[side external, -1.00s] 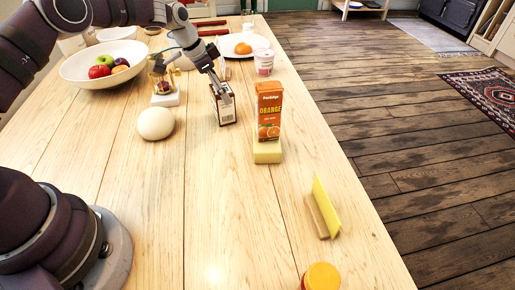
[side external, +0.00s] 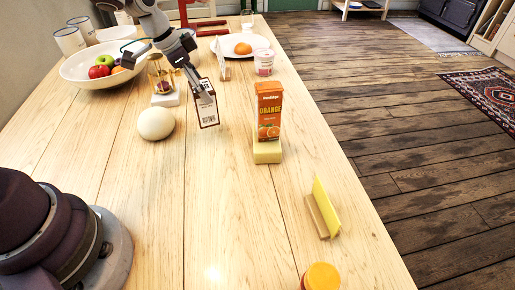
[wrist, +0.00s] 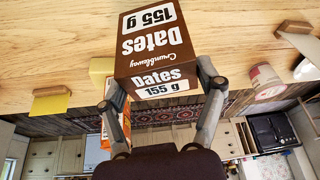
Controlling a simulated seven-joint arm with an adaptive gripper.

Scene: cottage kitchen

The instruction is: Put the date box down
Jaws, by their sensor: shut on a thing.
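The brown and white date box (side external: 207,104) is in my gripper (side external: 196,84), slightly tilted, over the middle of the wooden table. Its panel with a barcode shows in the side view. In the wrist view the date box (wrist: 155,45) sits between both fingertips of my gripper (wrist: 158,92), its "Dates 155 g" lettering readable. I cannot tell whether its lower edge touches the table (side external: 150,210).
A pale round object (side external: 156,123) stands left of the box.

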